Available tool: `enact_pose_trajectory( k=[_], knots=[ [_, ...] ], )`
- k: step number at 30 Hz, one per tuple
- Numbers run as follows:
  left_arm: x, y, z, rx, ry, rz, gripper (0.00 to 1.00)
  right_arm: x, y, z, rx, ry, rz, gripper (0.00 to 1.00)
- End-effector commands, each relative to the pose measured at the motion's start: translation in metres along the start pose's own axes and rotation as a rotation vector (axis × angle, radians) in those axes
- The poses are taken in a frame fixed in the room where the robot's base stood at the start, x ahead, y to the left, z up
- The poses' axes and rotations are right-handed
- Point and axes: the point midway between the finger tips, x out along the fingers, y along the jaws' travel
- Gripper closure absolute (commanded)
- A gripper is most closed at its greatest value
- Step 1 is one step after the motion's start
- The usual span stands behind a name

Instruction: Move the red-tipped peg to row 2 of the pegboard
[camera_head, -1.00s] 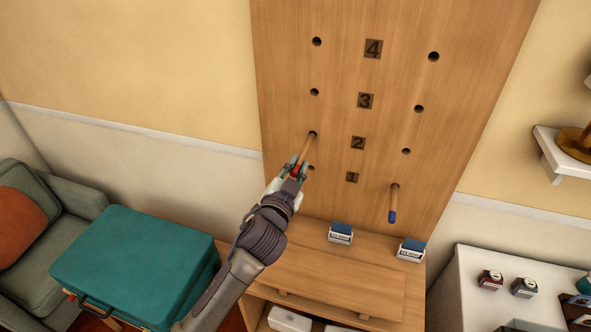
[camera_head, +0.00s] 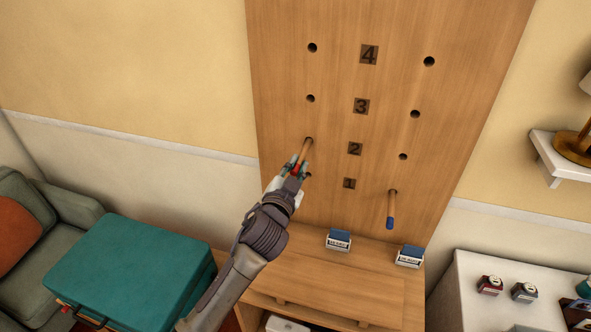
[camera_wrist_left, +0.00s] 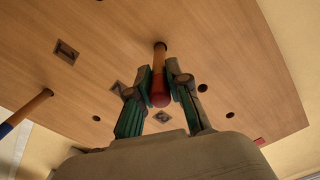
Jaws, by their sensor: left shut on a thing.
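The wooden pegboard (camera_head: 335,215) stands ahead with rows marked 1 to 4, each with a left and right hole. The red-tipped peg (camera_head: 304,150) is at the left hole of row 2, its far end at or in the hole; the depth is unclear. My left gripper (camera_head: 299,170) is shut on its red end, below and in front of that hole. In the left wrist view the peg (camera_wrist_left: 160,58) runs from the board to between my fingers (camera_wrist_left: 160,88). A blue-tipped peg (camera_head: 391,210) sticks out of the right hole of row 1. My right gripper is not in view.
Two small blue-and-white boxes (camera_head: 338,241) (camera_head: 410,256) stand on the wooden ledge below the board. A teal case (camera_head: 130,270) and a sofa (camera_head: 30,215) are at left. A white cabinet (camera_head: 475,270) and wall shelf (camera_head: 550,160) are at right.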

Motion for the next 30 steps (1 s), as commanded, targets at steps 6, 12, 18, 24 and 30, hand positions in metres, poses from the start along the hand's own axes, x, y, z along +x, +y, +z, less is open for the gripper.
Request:
enact_pose_trajectory(
  k=[6,12,18,24,30],
  knots=[
    [0.006,0.000,0.000,0.000,0.001,-0.001,1.00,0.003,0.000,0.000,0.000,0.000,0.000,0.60],
    [0.011,0.000,0.000,0.000,0.000,0.000,1.00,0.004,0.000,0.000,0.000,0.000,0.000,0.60],
    [0.012,0.000,0.000,0.000,0.000,0.000,0.63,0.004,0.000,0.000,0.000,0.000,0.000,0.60],
    [0.012,0.000,0.000,0.000,0.000,0.000,0.53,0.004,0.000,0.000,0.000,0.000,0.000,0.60],
    [0.009,0.000,0.000,0.000,-0.001,0.000,0.53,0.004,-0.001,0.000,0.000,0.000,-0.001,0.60]
  ],
)
